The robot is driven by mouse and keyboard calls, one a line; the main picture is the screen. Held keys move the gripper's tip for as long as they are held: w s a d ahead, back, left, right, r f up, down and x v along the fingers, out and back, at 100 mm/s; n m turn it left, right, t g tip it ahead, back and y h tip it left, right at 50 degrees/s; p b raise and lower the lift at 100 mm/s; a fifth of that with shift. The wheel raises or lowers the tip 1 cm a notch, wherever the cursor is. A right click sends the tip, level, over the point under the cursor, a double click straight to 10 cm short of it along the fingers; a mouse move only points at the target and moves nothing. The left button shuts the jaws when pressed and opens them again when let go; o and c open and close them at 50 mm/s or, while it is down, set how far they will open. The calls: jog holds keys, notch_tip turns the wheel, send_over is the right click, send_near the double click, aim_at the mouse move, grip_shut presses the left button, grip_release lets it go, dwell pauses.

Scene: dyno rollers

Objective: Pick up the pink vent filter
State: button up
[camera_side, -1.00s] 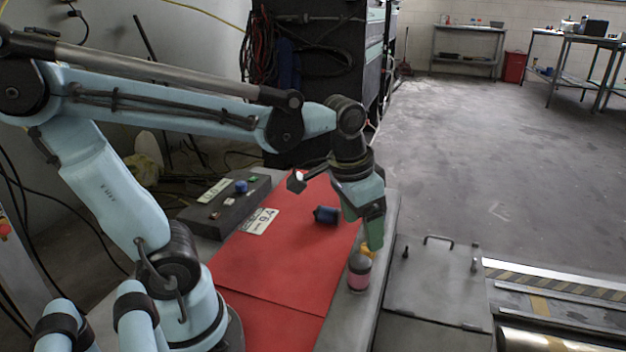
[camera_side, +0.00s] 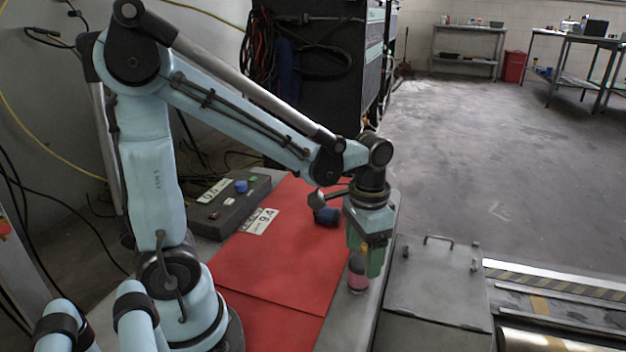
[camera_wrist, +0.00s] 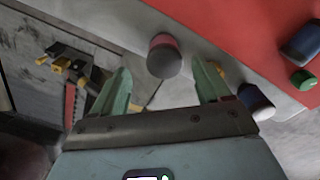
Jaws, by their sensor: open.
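The pink vent filter (camera_side: 357,279) is a small upright cylinder with a pink band and a dark grey top. It stands on the grey bench strip beside the red mat. In the wrist view the filter (camera_wrist: 164,57) appears between and slightly beyond my two green fingertips. My gripper (camera_side: 364,260) points down over the filter, its jaws open and holding nothing. The right finger partly covers the filter's upper part in the side view. My gripper (camera_wrist: 163,78) shows both fingers apart in the wrist view. Whether a finger touches the filter I cannot tell.
A black control box (camera_side: 228,205) with buttons stands at the mat's left. Right of the bench is a grey metal box (camera_side: 438,285) with a handle. A blue-and-white piece (camera_wrist: 256,101) is near my right finger in the wrist view.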

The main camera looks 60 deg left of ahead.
aim_at(360, 262)
jog(key=shift+a+f, duration=0.15)
jog(key=shift+f, duration=1.25)
jog(key=shift+a+f, duration=0.15)
jog(key=shift+f, duration=1.2)
jog(key=shift+c, duration=0.3)
jog(key=c, duration=1.1)
jog(key=shift+r, duration=0.15)
